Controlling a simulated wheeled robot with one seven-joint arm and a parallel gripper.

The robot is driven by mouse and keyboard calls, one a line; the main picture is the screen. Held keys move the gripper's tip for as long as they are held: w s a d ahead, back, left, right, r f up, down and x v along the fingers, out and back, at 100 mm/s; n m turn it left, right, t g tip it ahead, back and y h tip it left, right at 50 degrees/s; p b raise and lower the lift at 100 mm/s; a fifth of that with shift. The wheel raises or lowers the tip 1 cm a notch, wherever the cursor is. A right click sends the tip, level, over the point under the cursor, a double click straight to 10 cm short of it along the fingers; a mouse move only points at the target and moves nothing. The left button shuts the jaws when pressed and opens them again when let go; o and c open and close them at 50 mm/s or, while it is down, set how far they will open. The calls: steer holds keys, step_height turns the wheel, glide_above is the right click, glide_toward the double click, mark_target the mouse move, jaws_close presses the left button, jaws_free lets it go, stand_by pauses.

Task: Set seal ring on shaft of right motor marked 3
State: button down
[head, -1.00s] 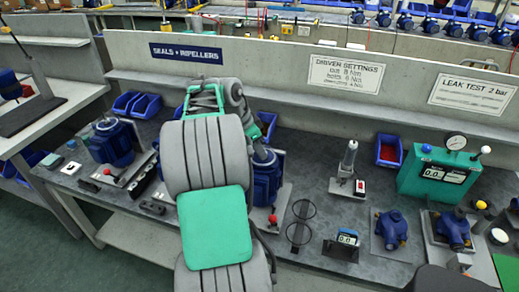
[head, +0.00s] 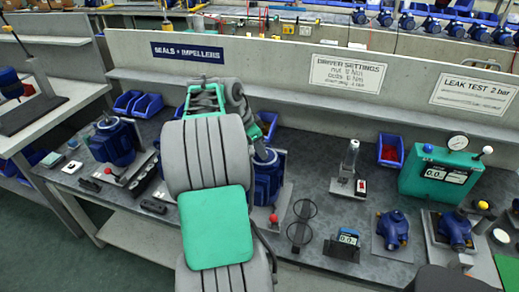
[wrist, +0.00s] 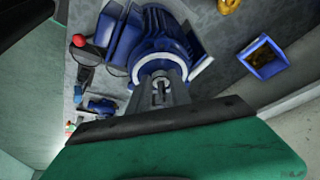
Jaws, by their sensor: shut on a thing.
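The right motor (head: 267,182) is blue and stands on the bench, partly hidden behind my arm in the head view. In the wrist view the blue finned motor (wrist: 160,34) fills the upper middle, with a pale round end face toward me. My gripper (wrist: 159,88) is in front of that face, its grey fingers close together. A small dark piece shows between the fingers, taken as the seal ring; its outline is mostly hidden. Whether it touches the shaft cannot be told. The shaft is hidden by the fingers, and no number 3 is readable on the motor.
Another blue motor (head: 111,143) stands at the left of the bench. A red-knobbed lever (head: 273,219) is beside the right motor. Wire rings (head: 302,221), a small display (head: 347,238) and a green test box (head: 437,173) stand to the right.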

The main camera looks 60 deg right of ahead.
steer(key=shift+f, duration=0.1)
stand_by(0.3)
steer(key=c, duration=0.6)
jaws_free()
steer(key=shift+o, duration=0.2)
step_height(320, 180, up, 9)
steer(key=p, duration=0.7)
stand_by(0.4)
